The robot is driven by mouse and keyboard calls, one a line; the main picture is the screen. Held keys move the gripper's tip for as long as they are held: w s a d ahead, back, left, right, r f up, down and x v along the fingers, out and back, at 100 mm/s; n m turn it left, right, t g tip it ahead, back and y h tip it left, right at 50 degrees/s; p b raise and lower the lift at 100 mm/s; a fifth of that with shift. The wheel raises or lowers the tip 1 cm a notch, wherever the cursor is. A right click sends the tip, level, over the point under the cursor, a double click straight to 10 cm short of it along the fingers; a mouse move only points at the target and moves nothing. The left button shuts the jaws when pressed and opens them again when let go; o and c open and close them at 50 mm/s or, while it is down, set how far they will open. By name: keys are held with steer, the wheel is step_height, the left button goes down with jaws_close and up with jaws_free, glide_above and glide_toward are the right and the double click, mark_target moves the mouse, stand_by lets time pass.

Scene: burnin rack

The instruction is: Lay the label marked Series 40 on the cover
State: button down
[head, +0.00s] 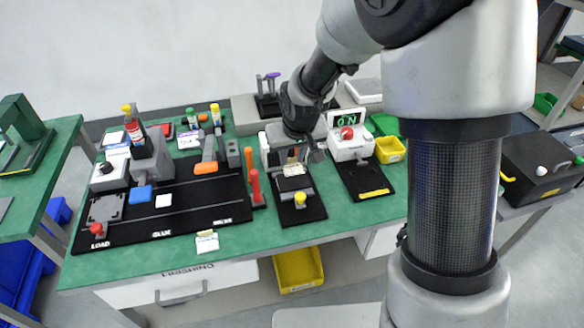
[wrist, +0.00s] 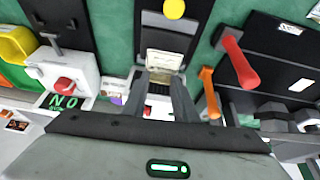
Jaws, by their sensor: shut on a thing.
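My gripper (wrist: 162,75) points down over a narrow black station near the middle of the green bench. It also shows in the head view (head: 291,160). Its two dark fingers are shut on a pale card-like label (wrist: 164,61). The print on this label is too small to read, so I cannot tell whether it says Series 40. The black station (head: 311,211) has a yellow knob (head: 300,198), seen also in the wrist view (wrist: 174,9). Which part is the cover I cannot tell; the area beneath the fingers is partly hidden.
A red post (head: 255,188) and an orange post (head: 249,158) stand close left of my gripper. A white box with a red button (head: 347,134) and a yellow bin (head: 389,150) are to the right. A long black board (head: 180,220) fills the bench's left.

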mark_target(292, 167)
steer(key=shift+f+b, duration=0.3)
steer(key=shift+f, duration=1.55)
steer(key=shift+f, duration=0.1)
steer(key=shift+f, duration=0.15)
steer(key=c, duration=1.4)
jaws_free()
steer(key=shift+c, duration=0.2)
